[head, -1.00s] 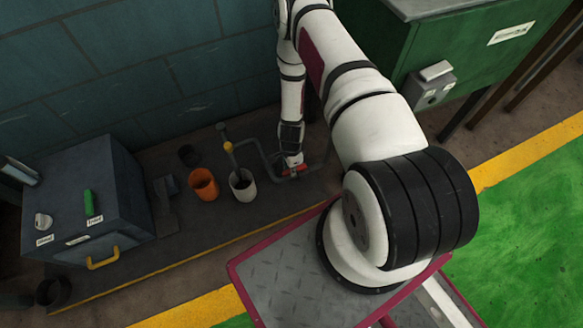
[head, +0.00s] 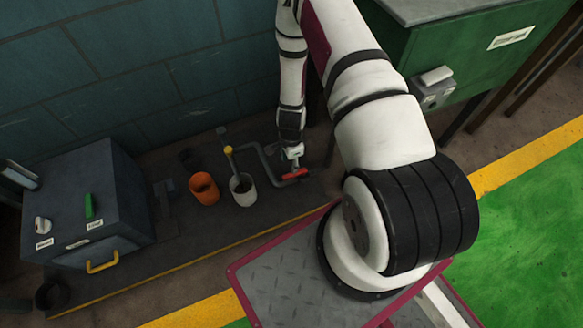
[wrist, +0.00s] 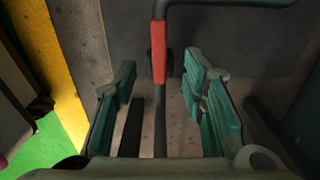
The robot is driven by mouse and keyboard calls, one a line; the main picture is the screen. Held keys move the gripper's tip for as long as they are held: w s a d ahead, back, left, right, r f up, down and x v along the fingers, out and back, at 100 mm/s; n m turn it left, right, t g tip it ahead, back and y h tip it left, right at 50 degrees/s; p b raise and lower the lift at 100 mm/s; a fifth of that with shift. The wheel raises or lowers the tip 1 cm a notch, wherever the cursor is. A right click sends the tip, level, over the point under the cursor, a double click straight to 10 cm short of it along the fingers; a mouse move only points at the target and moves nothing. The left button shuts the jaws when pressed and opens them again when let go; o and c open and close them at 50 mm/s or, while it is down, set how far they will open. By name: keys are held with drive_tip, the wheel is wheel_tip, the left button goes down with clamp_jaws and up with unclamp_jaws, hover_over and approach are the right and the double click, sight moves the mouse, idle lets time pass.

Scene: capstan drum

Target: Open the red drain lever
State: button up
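The red drain lever (head: 296,174) is at the right end of a grey pipe near the floor by the wall. In the wrist view the red lever (wrist: 159,52) shows as a narrow red bar in line with a thin grey pipe. My gripper (head: 293,154) is just above the lever in the head view. In the wrist view my gripper (wrist: 162,78) is open, with its green-padded fingers on either side of the bar's line and gaps on both sides. I cannot tell how far the lever lies beyond the fingertips.
A dark box (head: 100,195) is farther left. A green cabinet (head: 480,60) stands at right.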

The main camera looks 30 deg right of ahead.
drive_tip(key=shift+r, duration=1.95)
drive_tip(key=a+r+n+y, duration=0.1)
drive_tip(key=a+r+n, duration=0.15)
drive_tip(key=r, duration=0.85)
drive_tip(key=w+a+r+n, duration=0.15)
drive_tip(key=r+n, duration=0.25)
drive_tip(key=r, duration=0.7)
drive_tip(key=a+r+n+y, duration=0.1)
drive_tip(key=a+r+n, duration=0.2)
drive_tip(key=r, duration=0.7)
drive_tip(key=s+a+r+n, duration=0.3)
drive_tip(key=s+r+n, duration=0.2)
drive_tip(key=s+r, duration=0.85)
drive_tip(key=s+d+r+n+h, duration=0.1)
drive_tip(key=s+r+n, duration=0.15)
drive_tip(key=s, duration=0.55)
drive_tip(key=s+r+n+h, duration=0.1)
drive_tip(key=s+r+n, duration=0.15)
drive_tip(key=s, duration=0.45)
wheel_tip(320, 180, up, 35)
drive_tip(key=t+p, duration=0.4)
drive_tip(key=p, duration=2.8)
drive_tip(key=shift+d+f, duration=0.15)
drive_tip(key=shift+d, duration=0.15)
